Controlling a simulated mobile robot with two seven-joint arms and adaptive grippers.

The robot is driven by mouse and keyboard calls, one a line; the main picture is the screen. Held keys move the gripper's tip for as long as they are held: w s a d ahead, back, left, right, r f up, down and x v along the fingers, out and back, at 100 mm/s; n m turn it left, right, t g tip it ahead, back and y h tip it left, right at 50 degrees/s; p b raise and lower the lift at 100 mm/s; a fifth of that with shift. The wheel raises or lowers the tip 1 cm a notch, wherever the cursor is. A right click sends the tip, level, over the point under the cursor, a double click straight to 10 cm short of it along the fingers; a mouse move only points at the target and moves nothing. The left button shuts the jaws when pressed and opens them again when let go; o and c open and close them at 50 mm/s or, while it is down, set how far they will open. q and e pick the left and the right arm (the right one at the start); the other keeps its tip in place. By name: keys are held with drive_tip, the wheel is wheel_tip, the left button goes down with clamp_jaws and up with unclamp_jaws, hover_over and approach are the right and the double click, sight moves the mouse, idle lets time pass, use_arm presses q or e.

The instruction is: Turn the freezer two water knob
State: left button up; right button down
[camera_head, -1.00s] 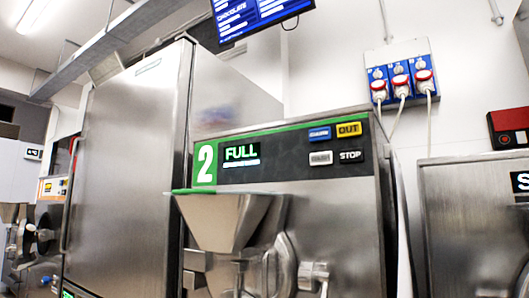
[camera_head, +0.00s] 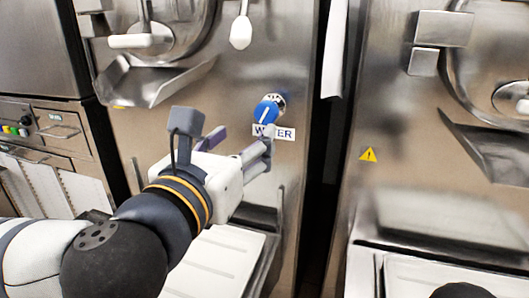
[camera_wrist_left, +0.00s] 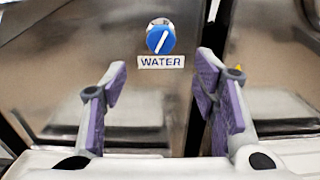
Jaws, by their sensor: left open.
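The water knob (camera_head: 267,109) is a round blue knob with a white line, on the steel front of a freezer (camera_head: 235,75). A white WATER label (camera_head: 286,134) is just below it. In the left wrist view the knob (camera_wrist_left: 160,39) shows whole, with its line slanting up to the right. My left gripper (camera_head: 242,143) is open and empty, with its purple-padded fingers pointing towards the panel just below the knob. In the wrist view the knob lies between and beyond the fingertips (camera_wrist_left: 163,76), apart from them. My right gripper is not in view.
A spout tray (camera_head: 150,82) and a white-tipped lever (camera_head: 241,30) are above the knob. A dark gap (camera_head: 318,190) separates this freezer from another steel machine (camera_head: 390,110) on the right.

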sight(263, 115)
use_arm(q)
drive_tip(key=x, duration=1.2)
drive_tip(key=shift+r, duration=0.1)
drive_tip(key=c, duration=1.2)
drive_tip(key=shift+o, duration=0.2)
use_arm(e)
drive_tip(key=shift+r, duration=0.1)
